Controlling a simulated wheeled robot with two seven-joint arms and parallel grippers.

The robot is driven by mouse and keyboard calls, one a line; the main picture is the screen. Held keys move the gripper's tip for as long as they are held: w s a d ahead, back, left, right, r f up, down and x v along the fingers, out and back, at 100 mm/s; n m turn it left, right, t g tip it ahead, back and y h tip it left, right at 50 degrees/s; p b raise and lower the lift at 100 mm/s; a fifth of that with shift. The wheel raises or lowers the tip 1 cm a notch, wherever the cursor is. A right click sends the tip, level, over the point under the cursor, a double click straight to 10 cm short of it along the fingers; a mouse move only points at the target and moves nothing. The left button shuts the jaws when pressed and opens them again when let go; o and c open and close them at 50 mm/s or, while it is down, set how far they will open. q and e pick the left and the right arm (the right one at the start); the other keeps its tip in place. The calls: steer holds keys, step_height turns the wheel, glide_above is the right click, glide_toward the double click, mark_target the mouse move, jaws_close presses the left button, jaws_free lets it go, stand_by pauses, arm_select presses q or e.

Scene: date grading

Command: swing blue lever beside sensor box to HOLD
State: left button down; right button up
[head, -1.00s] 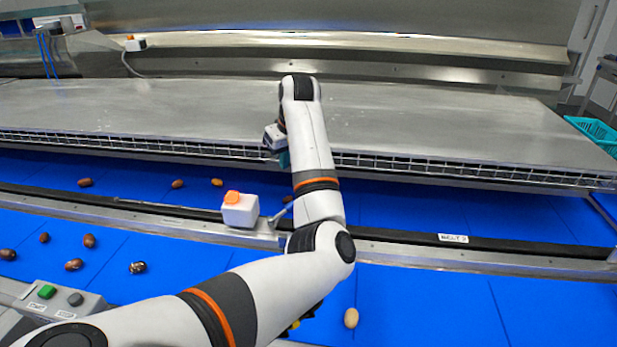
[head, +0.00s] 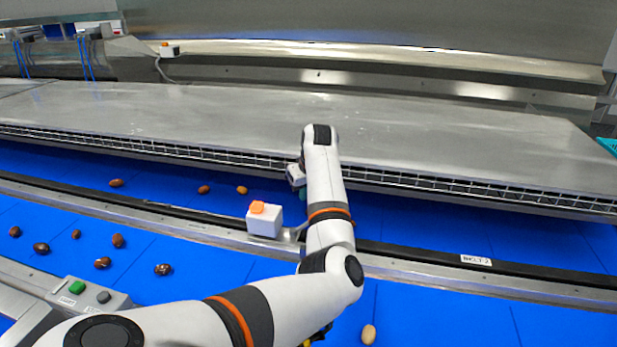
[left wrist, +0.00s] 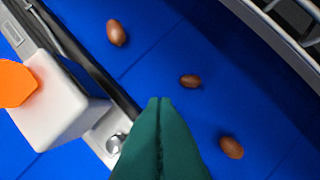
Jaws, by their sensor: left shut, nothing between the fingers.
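The sensor box (head: 264,221), white with an orange cap, stands on the metal rail between the two blue belts. It also shows at the left of the left wrist view (left wrist: 62,105). My left gripper (head: 302,194) is largely hidden behind its own arm, right of the box and over the far belt. In the left wrist view its teal fingers (left wrist: 160,101) are shut with nothing between them. A silver knob-like part (left wrist: 116,143) sits on the rail between box and fingers. I cannot make out a blue lever or a HOLD mark. My right gripper is not in view.
Several brown dates lie on the belts, including one (left wrist: 190,81) near the fingertips. A steel cover (head: 240,115) with a grid edge overhangs the far belt. A control box (head: 90,297) with a green button is at lower left. A label (head: 476,260) marks the rail.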

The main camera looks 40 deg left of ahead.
arm_select(q)
steer(key=d+f, duration=0.1)
steer(key=s+d+f+p, duration=0.1)
steer(key=d, duration=0.1)
steer(key=shift+d+f+p, duration=0.2)
steer(key=shift+f+p, duration=0.05)
steer(key=shift+p, duration=0.05)
steer(key=shift+a, duration=0.1)
steer(key=shift+w+f, duration=0.1)
